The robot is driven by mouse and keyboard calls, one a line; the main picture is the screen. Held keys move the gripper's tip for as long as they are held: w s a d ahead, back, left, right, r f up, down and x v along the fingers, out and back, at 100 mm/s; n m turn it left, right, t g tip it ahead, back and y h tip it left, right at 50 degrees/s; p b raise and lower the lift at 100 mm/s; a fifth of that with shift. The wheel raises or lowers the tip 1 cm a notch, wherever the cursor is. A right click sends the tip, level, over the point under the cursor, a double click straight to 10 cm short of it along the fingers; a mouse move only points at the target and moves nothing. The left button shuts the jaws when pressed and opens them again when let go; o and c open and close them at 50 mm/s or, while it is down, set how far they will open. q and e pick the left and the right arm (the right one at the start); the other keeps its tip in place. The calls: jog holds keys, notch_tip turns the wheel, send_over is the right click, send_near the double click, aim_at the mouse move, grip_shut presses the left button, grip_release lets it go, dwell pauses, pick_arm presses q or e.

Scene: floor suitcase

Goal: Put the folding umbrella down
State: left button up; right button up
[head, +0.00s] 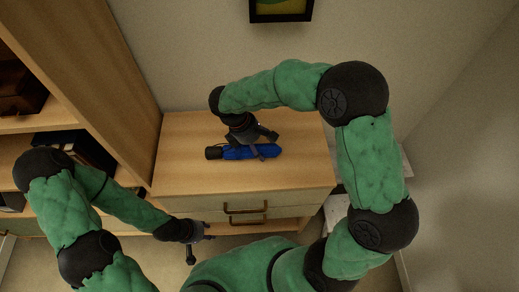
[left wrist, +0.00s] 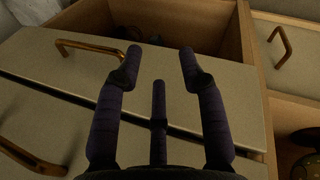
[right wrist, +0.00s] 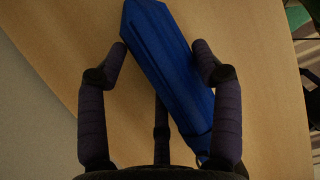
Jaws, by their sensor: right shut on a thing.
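The folding umbrella (head: 236,153) is blue with a dark handle at its left end. It lies along the top of the wooden dresser (head: 185,178), seeming to rest on it or hang just above; I cannot tell which. My right gripper (head: 264,146) is over it from the wall side. In the right wrist view the blue umbrella (right wrist: 165,65) runs slantwise between the fingers (right wrist: 160,65), and the gripper is shut on it. My left gripper (head: 200,244) is low before the dresser. In the left wrist view its fingers (left wrist: 160,62) are spread and empty.
A shelf unit (head: 115,85) with dark items stands left of the dresser. The drawer fronts have brass handles (head: 245,209); an open drawer (left wrist: 180,22) shows in the left wrist view. A framed picture (head: 281,10) hangs behind. The dresser top around the umbrella is clear.

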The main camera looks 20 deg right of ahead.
jog(key=shift+f, duration=0.8)
pick_arm(q)
jog(key=shift+f, duration=0.5)
pick_arm(e)
jog(key=shift+r, duration=0.1)
jog(key=o, duration=1.4)
pick_arm(q)
notch_tip(320, 180, up, 5)
jog(key=p, duration=0.4)
jog(key=shift+p, duration=0.4)
pick_arm(e)
jog(key=v, duration=1.2)
